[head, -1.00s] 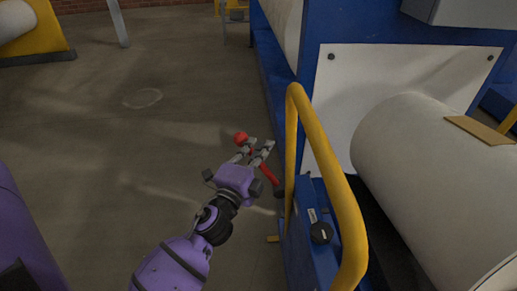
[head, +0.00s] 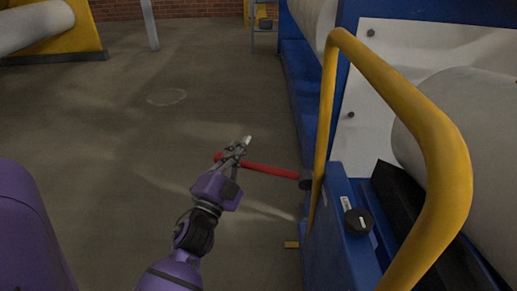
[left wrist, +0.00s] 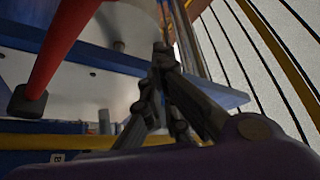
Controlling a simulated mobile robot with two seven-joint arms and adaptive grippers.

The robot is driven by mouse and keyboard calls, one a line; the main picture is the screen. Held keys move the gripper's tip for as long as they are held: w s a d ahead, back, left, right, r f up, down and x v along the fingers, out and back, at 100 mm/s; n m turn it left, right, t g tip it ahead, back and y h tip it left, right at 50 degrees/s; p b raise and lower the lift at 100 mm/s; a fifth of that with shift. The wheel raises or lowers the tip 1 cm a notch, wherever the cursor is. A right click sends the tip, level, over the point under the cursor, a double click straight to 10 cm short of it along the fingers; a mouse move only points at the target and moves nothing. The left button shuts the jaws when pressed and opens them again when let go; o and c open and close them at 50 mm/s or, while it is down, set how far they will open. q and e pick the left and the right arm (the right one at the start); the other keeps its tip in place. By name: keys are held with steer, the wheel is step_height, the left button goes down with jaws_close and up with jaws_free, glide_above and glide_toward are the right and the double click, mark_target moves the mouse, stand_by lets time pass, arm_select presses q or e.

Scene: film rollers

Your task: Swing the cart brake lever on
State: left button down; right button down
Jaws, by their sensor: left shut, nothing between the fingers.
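The red brake lever (head: 268,170) sticks out to the left from a dark pivot (head: 306,184) on the side of the blue cart (head: 338,225). Its red end shows just left of my left gripper (head: 246,143). The gripper is shut and empty, and it overlaps the lever near that end; I cannot tell whether they touch. In the left wrist view, the red lever (left wrist: 65,45) runs from the top edge down to its dark hub (left wrist: 28,103). The shut fingers (left wrist: 162,50) stand to its right there. My right gripper is not in view.
A yellow handrail (head: 400,80) arches over the cart beside the lever. A black knob (head: 358,221) sits on the cart top. A large pale roll (head: 470,140) lies at the right. The floor (head: 120,135) left of the lever is clear.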

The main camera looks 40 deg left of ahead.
arm_select(q)
steer(key=shift+s+a+f+b, duration=0.25)
steer(key=shift+s+a+f, duration=0.15)
steer(key=shift+f, duration=0.4)
steer(key=shift+s+a+f+b, duration=0.25)
steer(key=shift+a+f, duration=0.15)
steer(key=shift+f, duration=0.35)
steer(key=shift+s+a+f+b, duration=0.25)
steer(key=shift+s+a+f, duration=0.15)
steer(key=shift+f, duration=0.4)
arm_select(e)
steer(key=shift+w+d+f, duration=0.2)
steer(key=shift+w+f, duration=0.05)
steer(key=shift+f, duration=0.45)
arm_select(q)
steer(key=shift+f, duration=0.1)
